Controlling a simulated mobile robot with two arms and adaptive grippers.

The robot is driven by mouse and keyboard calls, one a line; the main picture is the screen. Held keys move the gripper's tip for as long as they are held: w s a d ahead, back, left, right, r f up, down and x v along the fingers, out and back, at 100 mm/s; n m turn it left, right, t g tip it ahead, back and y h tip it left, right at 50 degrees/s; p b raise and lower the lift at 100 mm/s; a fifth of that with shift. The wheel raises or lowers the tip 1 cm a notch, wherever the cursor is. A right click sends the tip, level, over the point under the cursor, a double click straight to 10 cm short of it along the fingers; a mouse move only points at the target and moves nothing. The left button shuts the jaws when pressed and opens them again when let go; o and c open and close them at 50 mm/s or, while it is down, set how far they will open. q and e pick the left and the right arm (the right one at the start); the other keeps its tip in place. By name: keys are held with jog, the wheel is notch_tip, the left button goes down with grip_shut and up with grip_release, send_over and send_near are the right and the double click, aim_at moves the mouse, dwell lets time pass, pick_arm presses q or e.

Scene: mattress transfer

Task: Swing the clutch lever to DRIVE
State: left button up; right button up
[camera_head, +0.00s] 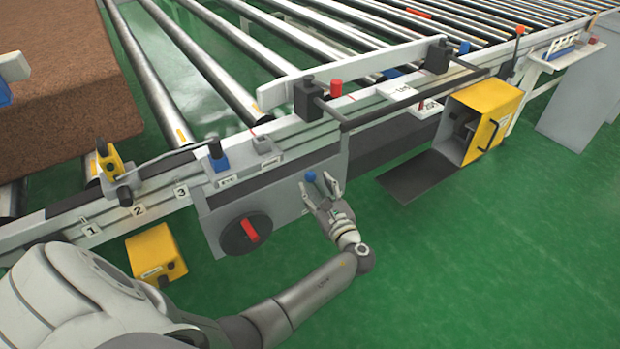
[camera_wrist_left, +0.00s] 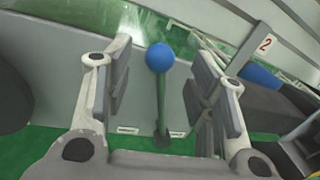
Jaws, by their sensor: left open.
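The clutch lever (camera_wrist_left: 161,100) has a blue ball knob and a thin green-grey stem. In the left wrist view it stands nearly upright between my open fingers, with a gap on both sides. Two small labels flank its base, too small to read. In the head view the blue knob (camera_head: 310,176) shows at the front of the grey control box, by the fingertips of my left gripper (camera_head: 322,190). The gripper is open and hides the stem there. My right gripper is not in view.
A black dial with a red handle (camera_head: 249,231) is left of the lever on the box (camera_head: 215,225). A yellow box (camera_head: 155,254) sits further left. An open yellow cabinet (camera_head: 484,118) with a dark flap (camera_head: 418,174) stands right. Green floor in front is clear.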

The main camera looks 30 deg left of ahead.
aim_at(313, 181)
pick_arm(q)
jog(key=shift+b+x, duration=0.35)
jog(key=shift+x, duration=2.3)
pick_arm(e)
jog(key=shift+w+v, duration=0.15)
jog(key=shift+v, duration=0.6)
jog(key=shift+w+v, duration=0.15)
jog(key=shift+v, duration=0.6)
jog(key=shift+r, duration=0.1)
pick_arm(q)
grip_shut()
